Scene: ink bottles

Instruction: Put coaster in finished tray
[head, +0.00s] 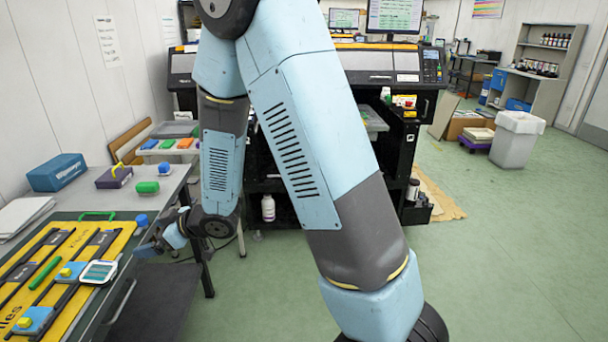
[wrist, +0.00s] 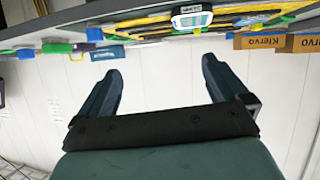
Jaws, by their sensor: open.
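My gripper (wrist: 160,82) is open and empty in the wrist view, its two dark fingers wide apart with pale wall between them. In the head view my gripper (head: 148,247) is beside the right edge of the left worktable (head: 62,212). I cannot pick out a coaster for certain. Two blue squares with yellow tops (head: 70,272) lie on the yellow board. A shallow grey tray (head: 165,151) with blue, orange and green pieces stands at the table's far end; no readable label shows that it is the finished tray.
A yellow board (head: 72,300) with black bars and a handheld meter (head: 98,272) covers the near table. A blue box (head: 57,172), a purple block (head: 114,177) and a green block (head: 148,187) stand behind. A black printer (head: 395,75) is at the back. Open floor lies right.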

